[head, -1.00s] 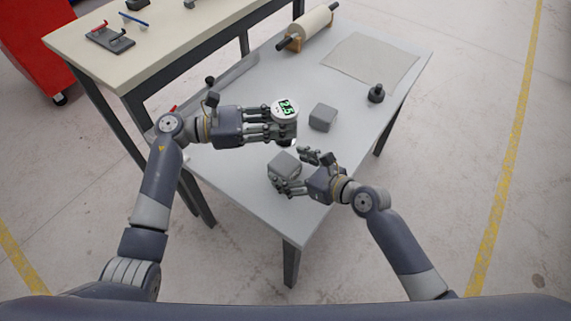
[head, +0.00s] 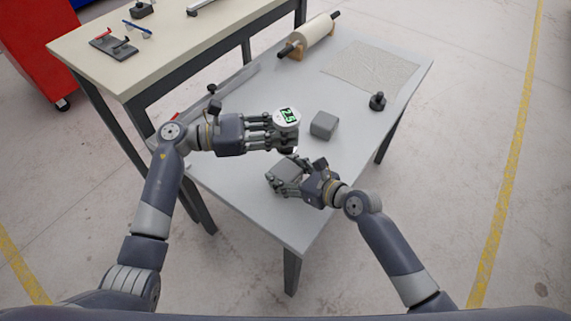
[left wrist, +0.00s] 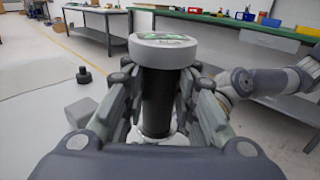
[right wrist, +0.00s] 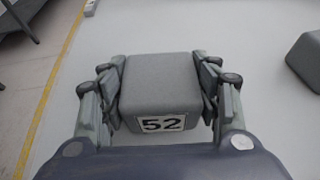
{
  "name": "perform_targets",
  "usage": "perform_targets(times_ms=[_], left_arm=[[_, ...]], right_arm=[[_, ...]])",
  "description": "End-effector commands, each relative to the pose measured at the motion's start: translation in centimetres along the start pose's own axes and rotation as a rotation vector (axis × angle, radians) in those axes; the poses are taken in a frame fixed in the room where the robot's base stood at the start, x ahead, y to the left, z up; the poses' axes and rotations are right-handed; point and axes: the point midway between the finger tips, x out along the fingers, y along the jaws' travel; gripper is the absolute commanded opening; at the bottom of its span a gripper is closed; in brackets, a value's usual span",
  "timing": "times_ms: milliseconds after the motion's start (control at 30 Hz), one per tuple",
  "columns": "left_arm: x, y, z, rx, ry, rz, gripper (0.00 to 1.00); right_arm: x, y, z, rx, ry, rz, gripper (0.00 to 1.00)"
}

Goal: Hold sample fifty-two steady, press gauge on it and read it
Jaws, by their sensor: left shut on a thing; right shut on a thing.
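Sample fifty-two is a grey foam block (head: 284,171) near the table's front corner. Its "52" label shows in the right wrist view (right wrist: 163,124). My right gripper (head: 291,177) is shut on it, with fingers against both sides. The gauge (head: 287,116) has a round white head, a green display and a dark cylindrical body (left wrist: 157,103). My left gripper (head: 280,132) is shut on that body and holds the gauge upright above and close to the sample. The display's digits are too small to read surely.
Another grey block (head: 324,124) stands behind the sample, to its right. A black knobbed weight (head: 377,101), a thin sheet (head: 370,66) and a roll on a stand (head: 312,36) are farther back on the grey table (head: 235,188). A cream bench adjoins at left.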

Motion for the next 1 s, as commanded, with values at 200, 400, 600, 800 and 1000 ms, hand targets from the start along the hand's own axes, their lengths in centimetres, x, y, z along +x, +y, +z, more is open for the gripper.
perform_targets(times_ms=[200,400,600,800,1000], left_arm=[[0.4,0.2,-1.9,-0.011,0.021,0.139,0.0],[0.4,0.1,-3.5,-0.01,0.025,0.325,0.0],[0.1,-0.2,-3.8,-0.005,0.012,0.443,0.0],[-0.1,-0.3,-4.3,-0.005,0.006,0.475,0.0],[0.0,-0.3,-5.8,-0.007,0.006,0.473,0.0]], right_arm=[[0.0,0.0,-0.1,0.0,0.001,0.0,0.35],[0.0,0.0,-0.1,0.0,0.001,0.0,0.35],[0.0,0.0,-0.1,0.0,0.001,0.0,0.35],[0.0,0.0,-0.1,0.0,0.001,0.0,0.35],[0.0,0.0,0.0,0.0,0.001,0.0,0.35]])
